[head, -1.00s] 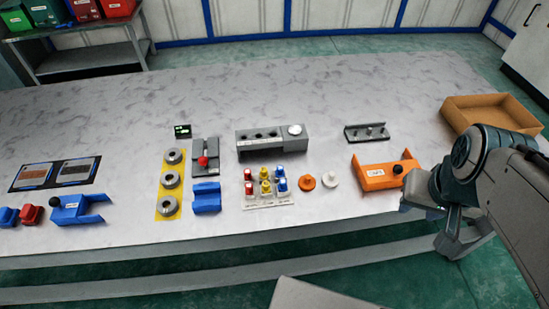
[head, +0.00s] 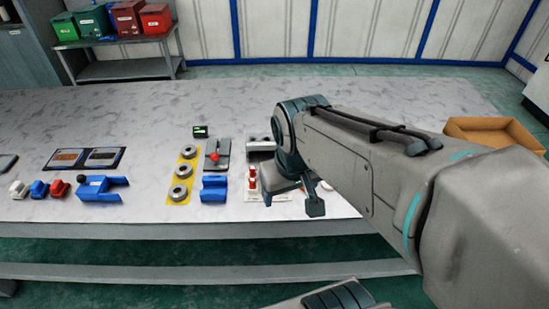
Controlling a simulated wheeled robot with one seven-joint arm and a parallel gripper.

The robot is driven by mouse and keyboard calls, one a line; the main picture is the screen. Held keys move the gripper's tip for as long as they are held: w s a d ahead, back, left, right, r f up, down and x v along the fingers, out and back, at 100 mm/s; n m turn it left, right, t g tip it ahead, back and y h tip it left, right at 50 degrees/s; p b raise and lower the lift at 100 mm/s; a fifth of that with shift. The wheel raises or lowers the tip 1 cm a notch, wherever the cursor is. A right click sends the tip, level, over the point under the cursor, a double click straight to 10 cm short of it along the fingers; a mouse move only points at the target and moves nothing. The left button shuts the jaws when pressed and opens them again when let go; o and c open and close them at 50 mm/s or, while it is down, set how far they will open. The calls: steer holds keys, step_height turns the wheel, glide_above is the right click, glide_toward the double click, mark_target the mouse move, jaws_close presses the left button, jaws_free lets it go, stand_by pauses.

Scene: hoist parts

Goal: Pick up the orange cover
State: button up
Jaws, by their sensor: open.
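The orange cover is not visible now; my arm blocks the right part of the table, where orange parts stood earlier. My gripper (head: 292,203) hangs over the front of the table, at the right side of the white tray (head: 252,196) with red-capped pieces. Its jaws are open. One finger shows clearly at its right; the other is hard to make out. I cannot tell whether anything lies between the fingers.
A blue block (head: 214,188), a yellow strip with several grey rings (head: 182,176) and a grey fixture with a red knob (head: 217,155) stand left of my gripper. A blue bracket (head: 100,188) lies farther left. An open cardboard box (head: 494,127) is at the right. The table's back is clear.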

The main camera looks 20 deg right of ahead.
steer(key=w+d+f+n+g+h+b, duration=0.1)
steer(key=w+d+f+n+g, duration=0.2)
steer(key=w, duration=0.4)
steer(key=w+d+f+n+h+b, duration=0.1)
steer(key=w+d+f+n, duration=0.2)
steer(key=w+n, duration=0.3)
steer(key=w+d+f+n+g+h+b, duration=0.1)
steer(key=w+d+f+n+g, duration=0.15)
steer(key=w, duration=0.55)
steer(key=shift+t, duration=0.35)
steer(key=x, duration=0.8)
steer(key=shift+w+d+f, duration=0.1)
steer(key=shift+d+f, duration=0.05)
steer(key=shift+d, duration=0.3)
steer(key=shift+s+p+x, duration=0.15)
steer(key=shift+s+x, duration=0.05)
steer(key=shift+x, duration=1.1)
steer(key=shift+s+p+x, duration=0.15)
steer(key=shift+x, duration=1.15)
steer(key=shift+d, duration=0.1)
steer(key=c, duration=1)
